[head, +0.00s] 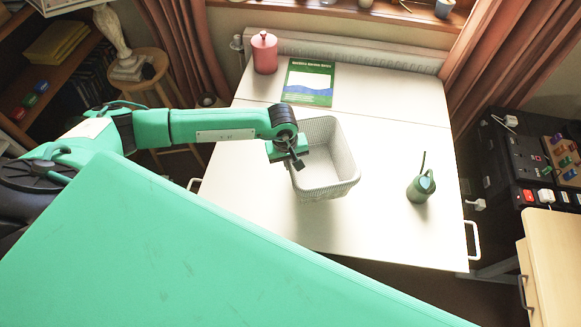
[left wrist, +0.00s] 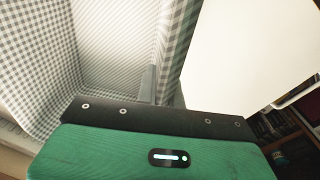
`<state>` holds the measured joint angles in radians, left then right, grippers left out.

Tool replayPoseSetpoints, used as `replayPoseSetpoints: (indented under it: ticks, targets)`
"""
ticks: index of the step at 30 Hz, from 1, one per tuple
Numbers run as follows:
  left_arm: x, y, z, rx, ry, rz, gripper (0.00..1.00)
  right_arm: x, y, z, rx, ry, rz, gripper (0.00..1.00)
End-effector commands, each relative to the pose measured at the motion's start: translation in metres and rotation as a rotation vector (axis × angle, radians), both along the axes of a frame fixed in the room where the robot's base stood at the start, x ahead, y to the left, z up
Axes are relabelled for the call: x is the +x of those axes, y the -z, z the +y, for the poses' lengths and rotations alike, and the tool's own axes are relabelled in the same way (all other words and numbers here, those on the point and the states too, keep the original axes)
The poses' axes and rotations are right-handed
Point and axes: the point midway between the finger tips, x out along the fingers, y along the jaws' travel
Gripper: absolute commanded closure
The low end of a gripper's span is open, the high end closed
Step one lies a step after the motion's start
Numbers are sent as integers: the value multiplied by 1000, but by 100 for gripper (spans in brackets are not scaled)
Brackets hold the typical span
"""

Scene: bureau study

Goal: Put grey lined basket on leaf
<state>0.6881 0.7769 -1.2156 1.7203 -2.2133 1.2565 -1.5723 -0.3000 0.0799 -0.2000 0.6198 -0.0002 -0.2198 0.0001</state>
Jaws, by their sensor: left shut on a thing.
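The grey lined basket (head: 328,192) is over the white leaf (head: 385,232) in the head view, open side up. Whether its bottom touches the leaf or is held above it I cannot tell. My left gripper (head: 297,162) is shut on the basket's left wall. In the left wrist view, the checked lining of the basket (left wrist: 110,45) fills the upper left, and one finger of my left gripper (left wrist: 148,88) lies against the wall. The other finger is hidden. My right gripper is not in view.
A green watering can (head: 420,187) stands on the leaf to the right. Behind the seam are a green-and-blue book (head: 308,82) and a pink lidded canister (head: 264,53). The leaf is clear between basket and can. A white handle (head: 473,240) sits at the right edge.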

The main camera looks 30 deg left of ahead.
Motion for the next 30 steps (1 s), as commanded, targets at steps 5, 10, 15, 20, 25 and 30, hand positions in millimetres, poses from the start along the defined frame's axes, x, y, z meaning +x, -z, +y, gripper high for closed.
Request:
replayPoseSetpoints:
  ticks: [5,10,15,20,25,30]
  targets:
    - [1,14,-1,-1,-1,-2,100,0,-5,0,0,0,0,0]
    - [1,37,-1,-1,-1,0,100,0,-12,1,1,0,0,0]
    - [1,49,-1,-1,-1,-2,100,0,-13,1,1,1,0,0]
    - [1,50,0,-2,0,-3,100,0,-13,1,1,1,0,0]
    - [1,54,0,-1,0,-3,100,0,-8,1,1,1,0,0]
    - [1,52,0,0,-1,-1,69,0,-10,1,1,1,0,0]
